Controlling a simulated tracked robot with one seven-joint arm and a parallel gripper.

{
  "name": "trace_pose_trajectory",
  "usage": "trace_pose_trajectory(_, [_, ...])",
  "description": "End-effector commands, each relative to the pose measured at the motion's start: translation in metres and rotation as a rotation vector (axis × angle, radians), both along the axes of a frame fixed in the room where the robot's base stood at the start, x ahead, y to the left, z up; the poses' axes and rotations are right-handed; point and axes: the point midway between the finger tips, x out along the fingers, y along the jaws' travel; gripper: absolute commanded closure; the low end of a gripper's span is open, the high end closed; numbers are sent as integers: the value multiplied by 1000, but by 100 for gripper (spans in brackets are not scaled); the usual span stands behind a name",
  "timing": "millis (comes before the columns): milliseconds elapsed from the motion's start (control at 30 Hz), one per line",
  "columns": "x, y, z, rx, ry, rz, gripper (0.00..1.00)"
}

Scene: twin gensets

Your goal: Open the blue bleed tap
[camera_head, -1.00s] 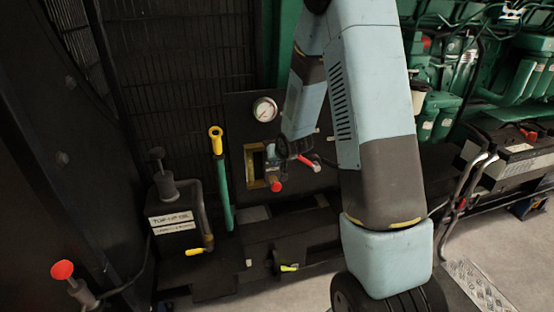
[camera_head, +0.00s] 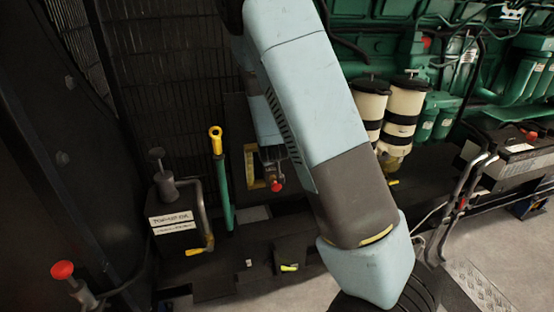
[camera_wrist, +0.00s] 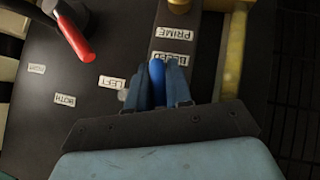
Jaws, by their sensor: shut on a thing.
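The blue bleed tap (camera_wrist: 157,72) shows in the wrist view as a blue lever beside a label that reads BLEED. My gripper (camera_wrist: 158,92) has its two blue-grey fingers on either side of the tap and is shut on it. The base of the tap is partly hidden by the fingers. In the head view my arm covers the panel and the tap, and I cannot make the tap out there.
The panel (camera_wrist: 110,50) also carries a red-handled lever (camera_wrist: 75,38) near LEFT, BOTH and RIGHT labels. A yellowish tube (camera_wrist: 234,55) runs beside it. The head view shows a red knob (camera_head: 277,186), a yellow-topped green pipe (camera_head: 222,180) and two cream filters (camera_head: 402,120).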

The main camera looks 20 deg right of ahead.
Motion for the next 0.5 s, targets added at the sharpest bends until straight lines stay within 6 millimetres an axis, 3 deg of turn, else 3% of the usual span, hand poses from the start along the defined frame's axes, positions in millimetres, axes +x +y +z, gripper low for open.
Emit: trace_pose_trajectory(500, [-1, 1, -2, -124, 3, 3, 100])
